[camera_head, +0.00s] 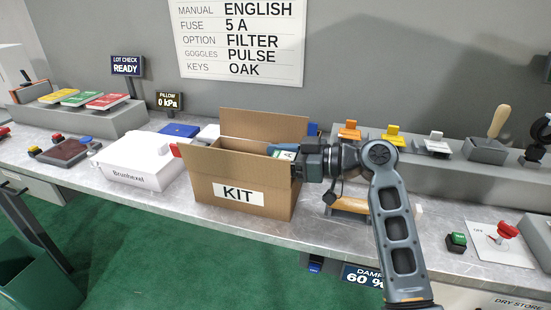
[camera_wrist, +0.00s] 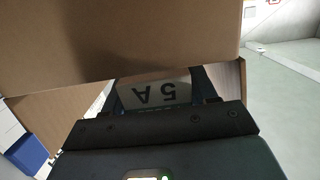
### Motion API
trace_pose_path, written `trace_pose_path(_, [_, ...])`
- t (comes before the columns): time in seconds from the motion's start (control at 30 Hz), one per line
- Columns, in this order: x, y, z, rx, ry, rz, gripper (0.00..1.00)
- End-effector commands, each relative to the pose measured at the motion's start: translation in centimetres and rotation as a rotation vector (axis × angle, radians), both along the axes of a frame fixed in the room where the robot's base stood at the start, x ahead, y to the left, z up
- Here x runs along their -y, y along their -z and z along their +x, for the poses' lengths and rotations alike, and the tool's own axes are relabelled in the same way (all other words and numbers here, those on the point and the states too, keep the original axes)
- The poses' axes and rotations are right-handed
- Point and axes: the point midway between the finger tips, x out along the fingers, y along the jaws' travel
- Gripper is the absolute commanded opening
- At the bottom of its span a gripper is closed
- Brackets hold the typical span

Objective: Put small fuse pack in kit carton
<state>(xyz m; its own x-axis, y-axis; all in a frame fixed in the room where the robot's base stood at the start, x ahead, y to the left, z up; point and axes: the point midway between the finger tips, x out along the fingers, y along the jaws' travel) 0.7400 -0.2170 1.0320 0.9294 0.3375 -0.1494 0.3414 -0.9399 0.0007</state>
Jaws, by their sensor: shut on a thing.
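The kit carton (camera_head: 238,192) is an open brown cardboard box with a white KIT label, standing on the bench with its flaps up. My gripper (camera_head: 283,152) is at the carton's right side, its front end reaching over the opening. In the wrist view my gripper (camera_wrist: 155,98) is shut on a pale fuse pack (camera_wrist: 152,92), whose label reads 5 A upside down. A brown cardboard panel of the carton (camera_wrist: 120,40) covers much of that view. The lower part of the pack and the carton's inside are hidden.
A white box marked Brunhexel (camera_head: 140,160) stands left of the carton. A wall sign (camera_head: 240,40) lists FUSE 5 A. A grey ledge with several coloured switches (camera_head: 435,160) runs behind at right. A green button (camera_head: 456,242) and a red-handled valve (camera_head: 507,231) sit at front right.

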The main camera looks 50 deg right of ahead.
Motion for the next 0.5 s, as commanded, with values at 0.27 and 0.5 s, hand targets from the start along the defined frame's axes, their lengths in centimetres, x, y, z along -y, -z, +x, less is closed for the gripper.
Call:
trace_pose_path(0.27, [0.00,-0.07,0.00,0.000,0.000,0.000,0.79])
trace_pose_path(0.5, [0.00,-0.08,0.00,0.000,0.000,0.000,0.82])
